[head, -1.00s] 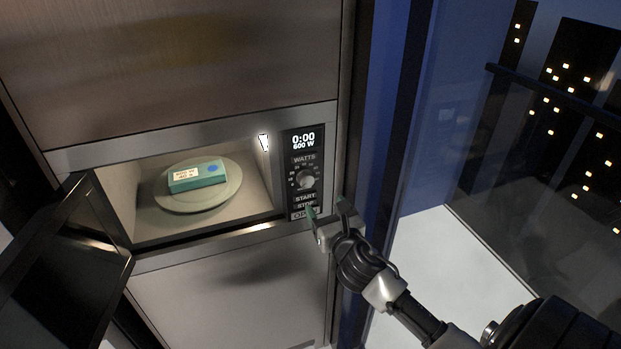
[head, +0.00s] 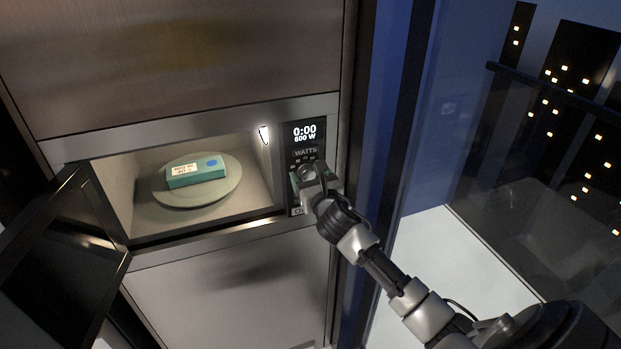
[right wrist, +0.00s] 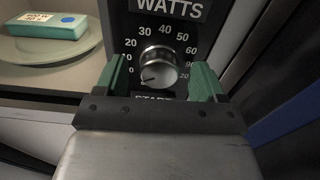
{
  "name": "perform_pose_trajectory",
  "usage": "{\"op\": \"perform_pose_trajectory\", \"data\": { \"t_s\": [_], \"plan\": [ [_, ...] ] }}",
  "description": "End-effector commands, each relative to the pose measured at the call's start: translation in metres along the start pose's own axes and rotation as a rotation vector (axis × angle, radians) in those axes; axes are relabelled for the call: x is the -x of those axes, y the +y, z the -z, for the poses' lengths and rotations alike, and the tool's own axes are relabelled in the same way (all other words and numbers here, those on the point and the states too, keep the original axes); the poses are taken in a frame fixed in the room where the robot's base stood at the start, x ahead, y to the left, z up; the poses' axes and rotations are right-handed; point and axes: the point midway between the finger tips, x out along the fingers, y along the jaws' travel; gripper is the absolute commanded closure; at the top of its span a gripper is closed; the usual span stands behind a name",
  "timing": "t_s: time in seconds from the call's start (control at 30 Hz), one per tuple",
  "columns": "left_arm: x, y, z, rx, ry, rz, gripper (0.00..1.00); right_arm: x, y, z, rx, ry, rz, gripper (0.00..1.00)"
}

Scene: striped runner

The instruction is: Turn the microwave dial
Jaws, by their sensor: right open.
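The microwave (head: 87,147) is built into a steel cabinet, and its door (head: 75,255) stands open to the left. Its control panel shows 0:00 and 600 W. The round silver dial (right wrist: 158,68) sits below the word WATTS, with its pointer mark toward the lower left, near 0. My right gripper (head: 308,172) is open in front of the panel. In the right wrist view its green fingertips (right wrist: 160,78) stand on either side of the dial, with a gap on both sides. The gripper mostly covers the dial in the head view. My left gripper is not in view.
Inside the microwave, a teal box (head: 196,173) lies on a round plate (head: 222,192). A blue wall strip and a glass railing (head: 545,150) are to the right of the cabinet.

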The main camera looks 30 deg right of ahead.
Motion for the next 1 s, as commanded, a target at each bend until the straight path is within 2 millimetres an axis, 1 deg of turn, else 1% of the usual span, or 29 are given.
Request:
{"op": "perform_pose_trajectory", "data": {
  "t_s": [0.03,0.33,0.67,0.87,1.0],
  "plan": [
    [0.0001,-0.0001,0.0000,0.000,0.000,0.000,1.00,0.0001,0.0001,0.0000,0.000,0.000,0.000,0.33],
    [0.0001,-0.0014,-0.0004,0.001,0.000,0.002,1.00,0.0003,0.0001,0.0001,-0.001,0.000,0.000,0.79],
    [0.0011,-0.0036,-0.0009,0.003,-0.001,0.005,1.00,0.0003,-0.0001,-0.0002,-0.046,0.000,0.000,0.80],
    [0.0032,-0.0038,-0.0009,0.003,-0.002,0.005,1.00,0.0001,-0.0006,-0.0005,-0.162,-0.001,0.000,0.80],
    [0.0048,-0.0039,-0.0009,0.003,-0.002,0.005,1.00,0.0001,-0.0009,-0.0005,-0.280,0.000,0.000,0.80]
  ]
}}
